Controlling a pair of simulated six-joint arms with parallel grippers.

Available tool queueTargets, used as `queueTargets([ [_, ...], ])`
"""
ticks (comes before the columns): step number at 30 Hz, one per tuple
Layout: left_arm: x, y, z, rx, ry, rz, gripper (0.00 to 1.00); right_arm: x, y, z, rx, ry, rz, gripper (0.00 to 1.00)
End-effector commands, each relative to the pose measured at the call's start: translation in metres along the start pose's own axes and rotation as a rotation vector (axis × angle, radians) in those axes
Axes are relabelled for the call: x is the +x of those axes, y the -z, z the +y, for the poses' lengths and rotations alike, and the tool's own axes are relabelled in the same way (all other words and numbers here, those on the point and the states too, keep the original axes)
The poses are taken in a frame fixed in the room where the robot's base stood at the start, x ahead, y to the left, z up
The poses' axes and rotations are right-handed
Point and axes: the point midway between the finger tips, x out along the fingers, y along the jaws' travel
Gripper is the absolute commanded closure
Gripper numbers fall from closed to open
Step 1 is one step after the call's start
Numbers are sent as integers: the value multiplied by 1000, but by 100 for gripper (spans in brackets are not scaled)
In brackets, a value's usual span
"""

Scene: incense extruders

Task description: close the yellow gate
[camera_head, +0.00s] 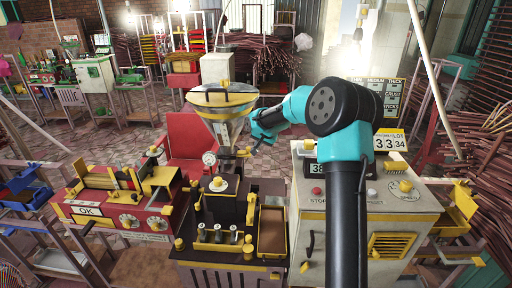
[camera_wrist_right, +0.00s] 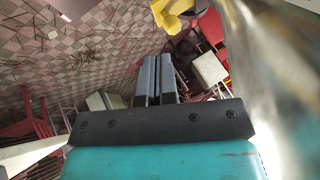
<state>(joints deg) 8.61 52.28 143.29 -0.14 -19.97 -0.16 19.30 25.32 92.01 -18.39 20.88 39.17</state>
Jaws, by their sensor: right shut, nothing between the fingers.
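My right gripper (camera_head: 252,147) is shut and empty, just right of the pale column under the yellow-rimmed hopper (camera_head: 223,99). In the right wrist view its two grey fingers (camera_wrist_right: 157,80) lie together. On the dark extruder (camera_head: 222,208) below, an upright yellow part (camera_head: 251,209) stands beside the brown tray; it may be the yellow gate, but I cannot tell its open or shut state. A yellow part (camera_wrist_right: 172,14) also shows at the top of the right wrist view, apart from the fingers. My left gripper is not in view.
A red machine (camera_head: 117,205) with an OK label stands at left. A cream control box (camera_head: 345,230) with buttons stands at right, partly behind my arm. A brown tray (camera_head: 271,231) and several small metal pieces are at the extruder's front. A red chair (camera_head: 190,138) stands behind.

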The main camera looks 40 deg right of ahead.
Motion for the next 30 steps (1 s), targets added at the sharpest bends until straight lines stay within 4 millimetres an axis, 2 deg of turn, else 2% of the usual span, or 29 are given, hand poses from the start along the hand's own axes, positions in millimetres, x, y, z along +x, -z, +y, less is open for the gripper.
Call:
queueTargets([
  [3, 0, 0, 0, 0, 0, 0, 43, -17, 0, -1, -1, 1, 0, 100],
  [7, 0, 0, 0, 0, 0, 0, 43, -26, -1, -2, -2, 0, -2, 100],
  [23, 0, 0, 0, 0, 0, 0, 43, -27, -1, -1, 0, 0, -3, 100],
  [26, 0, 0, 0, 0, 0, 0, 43, -25, -7, -4, 9, 10, -10, 100],
  [30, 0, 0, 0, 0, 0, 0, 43, -18, -34, -13, 55, 53, -37, 100],
])
